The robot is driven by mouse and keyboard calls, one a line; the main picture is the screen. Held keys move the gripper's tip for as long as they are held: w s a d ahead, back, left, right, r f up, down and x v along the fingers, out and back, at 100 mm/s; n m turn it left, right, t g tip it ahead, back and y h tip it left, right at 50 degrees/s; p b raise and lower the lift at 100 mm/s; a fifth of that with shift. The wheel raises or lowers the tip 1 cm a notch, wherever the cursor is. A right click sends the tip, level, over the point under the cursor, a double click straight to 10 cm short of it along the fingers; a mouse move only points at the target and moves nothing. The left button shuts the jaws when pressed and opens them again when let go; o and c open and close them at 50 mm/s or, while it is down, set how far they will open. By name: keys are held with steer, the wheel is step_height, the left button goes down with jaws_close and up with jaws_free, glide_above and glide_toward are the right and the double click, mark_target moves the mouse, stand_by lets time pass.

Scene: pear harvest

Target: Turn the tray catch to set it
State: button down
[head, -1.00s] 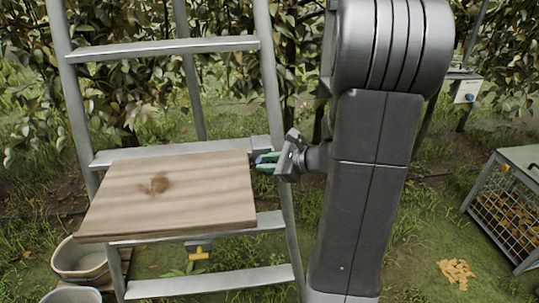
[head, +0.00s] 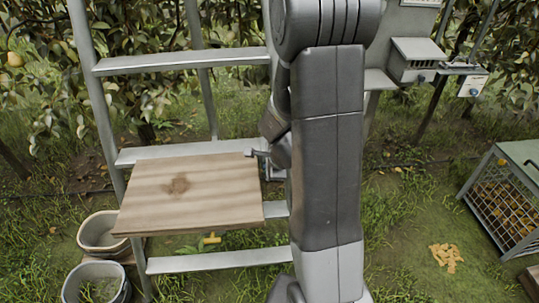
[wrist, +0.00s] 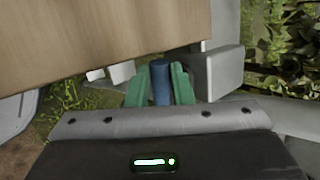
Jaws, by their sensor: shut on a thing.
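The wooden tray (head: 190,193) is a flat board with a dark knot, resting on the grey ladder. In the wrist view the tray (wrist: 90,40) fills the upper left. My gripper (wrist: 161,72) has its two green fingers on either side of a blue knob (wrist: 161,84), shut on it beside the tray's edge. The knob is likely the tray catch; its turned position is not clear. In the head view the fingers are mostly hidden by my arm at the tray's right edge.
The ladder (head: 190,57) frames the tray. Two buckets (head: 98,236) stand at lower left. A wire-sided crate (head: 506,197) of yellow pieces is at right, with a small yellow pile (head: 446,256) on the grass. A grey box (head: 415,62) stands at the back right.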

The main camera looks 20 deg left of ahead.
steer(key=shift+s+h+p, duration=0.2)
steer(key=shift+h+p, duration=0.3)
steer(key=shift+p, duration=0.6)
steer(key=shift+f+n+t+p, duration=0.2)
steer(key=shift+n+t+p, duration=0.1)
steer(key=shift+t+p, duration=0.15)
steer(key=c, duration=1.3)
jaws_free()
steer(key=shift+a, duration=0.1)
steer(key=shift+r, duration=0.15)
